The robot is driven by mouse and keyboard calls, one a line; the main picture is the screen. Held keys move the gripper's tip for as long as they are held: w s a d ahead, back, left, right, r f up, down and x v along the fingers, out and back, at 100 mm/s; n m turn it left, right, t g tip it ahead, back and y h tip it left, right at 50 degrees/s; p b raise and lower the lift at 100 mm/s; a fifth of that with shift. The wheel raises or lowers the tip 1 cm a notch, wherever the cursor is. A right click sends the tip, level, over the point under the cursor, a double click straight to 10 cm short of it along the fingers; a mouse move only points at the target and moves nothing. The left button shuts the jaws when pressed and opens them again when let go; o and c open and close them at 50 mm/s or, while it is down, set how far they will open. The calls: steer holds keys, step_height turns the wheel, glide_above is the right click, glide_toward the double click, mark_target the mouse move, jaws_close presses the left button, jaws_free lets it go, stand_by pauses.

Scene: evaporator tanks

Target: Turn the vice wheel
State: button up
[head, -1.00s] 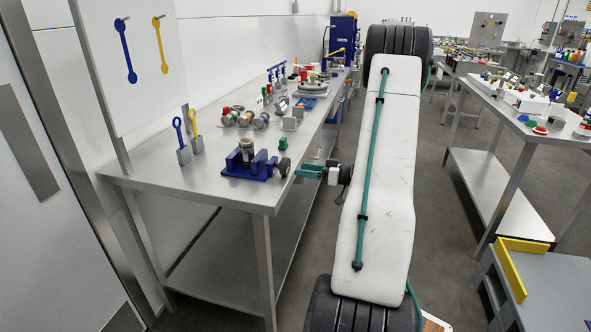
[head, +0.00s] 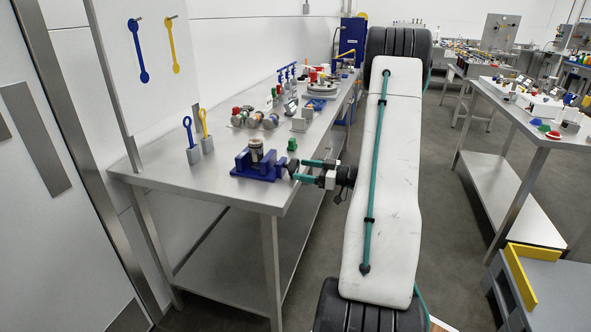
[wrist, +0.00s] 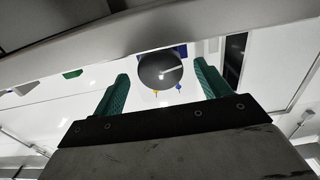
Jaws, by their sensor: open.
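The blue vice (head: 262,172) stands near the front edge of the steel table, with a grey cylinder (head: 256,150) upright in it. Its dark round vice wheel (head: 292,168) faces right, towards my gripper (head: 301,170). My gripper is open and empty, its two teal fingers spread at the wheel's height, tips very close to it. In the wrist view, the wheel (wrist: 160,72) shows face-on in the gap between the fingertips (wrist: 163,76), slightly beyond them. I cannot tell whether a finger touches it.
The steel table (head: 225,188) also holds a green block (head: 292,145), several coloured-ended cylinders (head: 255,117), and blue and yellow tools in grey blocks (head: 200,143). The table edge lies below the wheel.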

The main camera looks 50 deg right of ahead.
mark_target(297, 169)
steer(key=shift+x, duration=1.9)
steer(key=c, duration=1)
steer(key=shift+m, duration=1.7)
steer(key=o, duration=1)
